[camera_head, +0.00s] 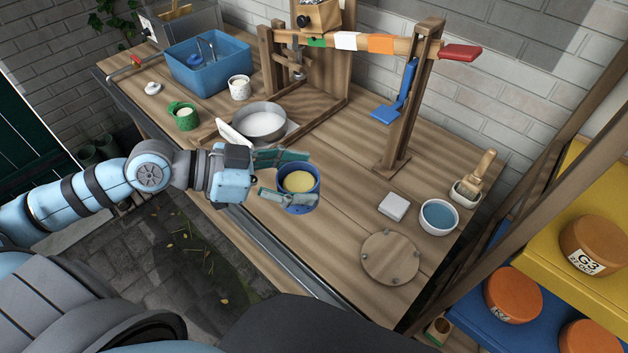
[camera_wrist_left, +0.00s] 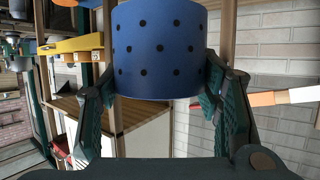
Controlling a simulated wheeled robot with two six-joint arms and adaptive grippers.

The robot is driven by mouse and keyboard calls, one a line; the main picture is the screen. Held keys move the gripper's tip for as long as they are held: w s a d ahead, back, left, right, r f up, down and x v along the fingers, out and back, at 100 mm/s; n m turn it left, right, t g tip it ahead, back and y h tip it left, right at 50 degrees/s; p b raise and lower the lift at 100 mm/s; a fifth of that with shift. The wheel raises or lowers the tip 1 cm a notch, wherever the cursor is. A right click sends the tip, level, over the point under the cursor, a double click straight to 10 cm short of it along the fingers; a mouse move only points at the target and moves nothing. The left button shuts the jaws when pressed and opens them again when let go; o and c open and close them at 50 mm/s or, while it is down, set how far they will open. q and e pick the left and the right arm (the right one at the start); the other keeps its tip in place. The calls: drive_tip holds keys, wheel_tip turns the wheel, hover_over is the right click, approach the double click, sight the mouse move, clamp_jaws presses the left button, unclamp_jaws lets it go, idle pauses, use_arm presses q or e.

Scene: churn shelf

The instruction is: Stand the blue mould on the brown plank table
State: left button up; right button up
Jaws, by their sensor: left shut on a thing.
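The blue mould (camera_head: 296,199) is a round blue cup with pale yellow content on top. My left gripper (camera_head: 287,178) is shut on it, one finger on each side. In the left wrist view the mould (camera_wrist_left: 160,50) shows its blue wall with rows of dark holes between the fingers (camera_wrist_left: 157,100). The mould is upright in the head view, over the front part of the brown plank table (camera_head: 335,180). I cannot tell whether its base touches the planks. My right gripper is not in view.
A metal pan (camera_head: 262,122) stands behind the gripper, by the wooden press frame (camera_head: 412,100). To the right are a white block (camera_head: 393,206), a bowl of bluish liquid (camera_head: 438,216) and a round wooden lid (camera_head: 390,258). Planks between mould and lid are clear.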

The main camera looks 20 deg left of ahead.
use_arm(q)
drive_tip(key=w+a+n+t+y+b, duration=0.3)
drive_tip(key=w+a+n+b, duration=0.15)
drive_tip(key=w+b, duration=0.75)
drive_tip(key=shift+m, duration=0.35)
drive_tip(key=f+b, duration=0.1)
drive_tip(key=f, duration=0.5)
drive_tip(key=w+f, duration=0.1)
drive_tip(key=f, duration=0.5)
drive_tip(key=w+a+f+b, duration=0.1)
drive_tip(key=f, duration=0.6)
drive_tip(key=shift+w+b, duration=0.1)
drive_tip(key=shift+b, duration=0.25)
drive_tip(key=shift+f, duration=0.1)
drive_tip(key=shift+f, duration=0.15)
drive_tip(key=o, duration=1.1)
drive_tip(key=shift+o, duration=0.2)
